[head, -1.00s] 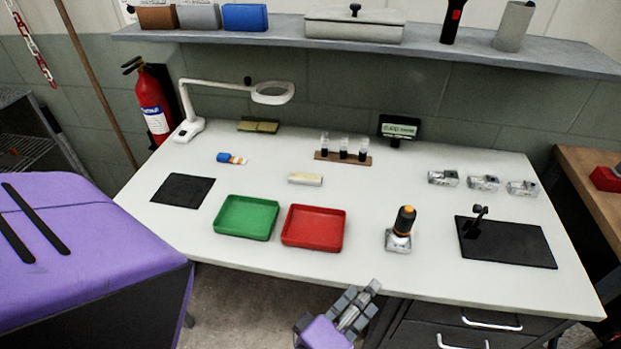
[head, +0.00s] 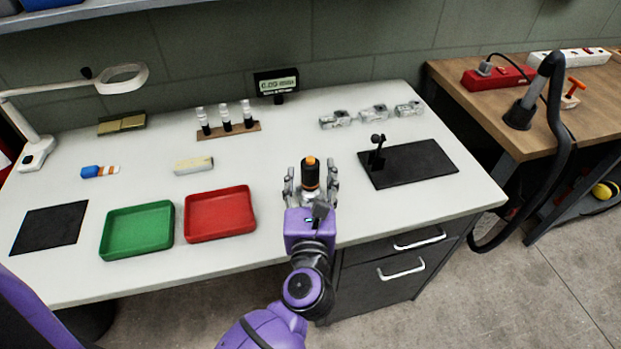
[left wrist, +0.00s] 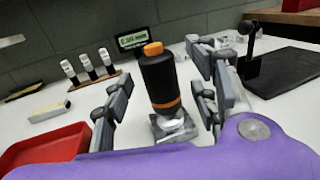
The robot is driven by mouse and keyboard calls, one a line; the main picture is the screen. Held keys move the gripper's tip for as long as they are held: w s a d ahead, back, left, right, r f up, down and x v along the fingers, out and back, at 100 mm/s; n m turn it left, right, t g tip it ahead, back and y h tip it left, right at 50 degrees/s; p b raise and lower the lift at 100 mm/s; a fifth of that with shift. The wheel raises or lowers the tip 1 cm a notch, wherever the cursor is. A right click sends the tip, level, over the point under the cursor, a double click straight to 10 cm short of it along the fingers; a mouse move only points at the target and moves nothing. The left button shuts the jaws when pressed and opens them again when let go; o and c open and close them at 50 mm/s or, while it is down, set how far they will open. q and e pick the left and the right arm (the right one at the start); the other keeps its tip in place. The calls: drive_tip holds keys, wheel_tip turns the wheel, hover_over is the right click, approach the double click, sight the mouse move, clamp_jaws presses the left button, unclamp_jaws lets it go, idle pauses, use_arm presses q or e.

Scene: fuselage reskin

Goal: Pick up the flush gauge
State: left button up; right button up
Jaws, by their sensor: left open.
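The flush gauge (head: 311,174), a black upright cylinder with an orange cap and an orange band, stands on the white workbench. In the left wrist view the gauge (left wrist: 160,82) shows its clear or metallic block-like foot on the bench. My left gripper (head: 311,184) is open, with its fingers on either side of the gauge. In the left wrist view the left gripper (left wrist: 160,100) shows gaps between its fingers and the gauge body. My right gripper is not in view.
A red tray (head: 220,213) and a green tray (head: 137,231) lie left of the gauge. A black plate with a small stand (head: 415,165) lies to the right. Several clear metallic blocks (head: 373,113) and a digital readout (head: 277,84) are behind.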

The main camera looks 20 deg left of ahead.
use_arm(q)
drive_tip(key=x, duration=0.2)
drive_tip(key=shift+w+a, duration=0.1)
drive_tip(key=shift+w, duration=0.15)
clamp_jaws()
